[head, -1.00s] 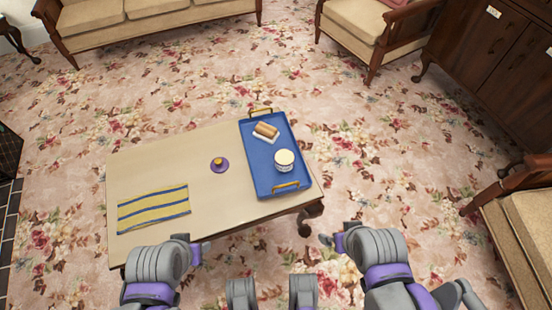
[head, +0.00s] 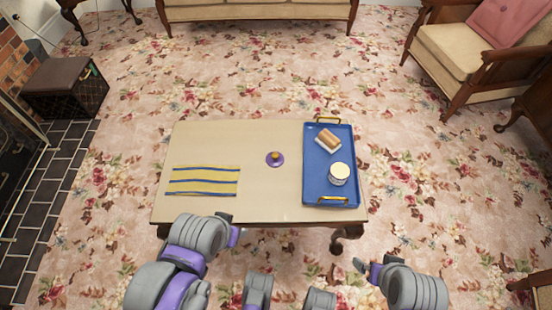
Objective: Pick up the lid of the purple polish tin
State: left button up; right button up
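A small purple disc with a yellow knob, which looks like the lid of the polish tin (head: 275,160), lies on the bare middle of the low table (head: 225,145). No purple tin body shows apart from it. My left gripper (head: 236,236) is in front of the table's near edge, well short of the lid. My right gripper (head: 364,268) is out to the right, in front of the table. Both grippers are small in the picture, and I cannot tell how far their fingers are apart. Nothing shows in either.
A blue tray (head: 313,180) with brass handles holds a pale tub (head: 340,173) and a brownish roll (head: 329,139) on the table's right. A striped yellow and blue cloth (head: 203,181) lies at the left. An armchair (head: 455,50) stands back right, a dark box (head: 65,87) back left.

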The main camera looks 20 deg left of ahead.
aim_at(274, 160)
jog(key=j+z, duration=0.35)
jog(key=k+j+z, duration=0.15)
jog(key=z, duration=0.25)
jog(key=k+j+z, duration=0.15)
jog(key=j+z, duration=0.2)
